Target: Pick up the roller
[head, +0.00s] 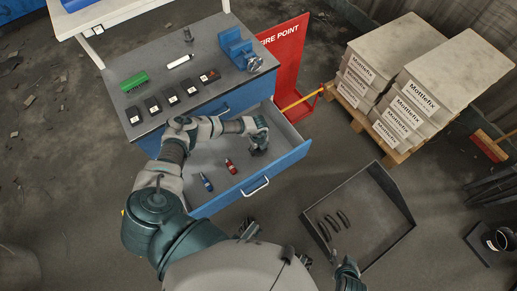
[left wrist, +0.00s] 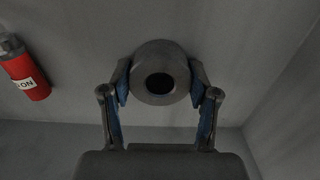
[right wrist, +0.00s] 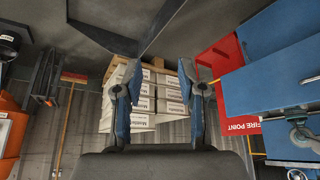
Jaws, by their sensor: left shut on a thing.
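The roller (left wrist: 160,60) is a grey cylinder with a dark round hole in its end. In the left wrist view it sits between the two blue-padded fingers of my left gripper (left wrist: 160,85), which is shut on it. In the head view my left gripper (head: 258,148) reaches down into the open blue drawer, and its fingers and the roller are hard to tell apart there. My right gripper (right wrist: 163,75) is open and empty in the right wrist view. In the head view it is low, near the front of the grey tray.
In the drawer (head: 278,182) lie a red bottle (head: 230,166) and a blue bottle (head: 207,182). Above it, the bench top (head: 160,85) holds a blue vise (head: 236,45) and small boxes. A grey tray (head: 385,225) with curved dark pieces stands right, before stacked Mottlefix packs (head: 410,105).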

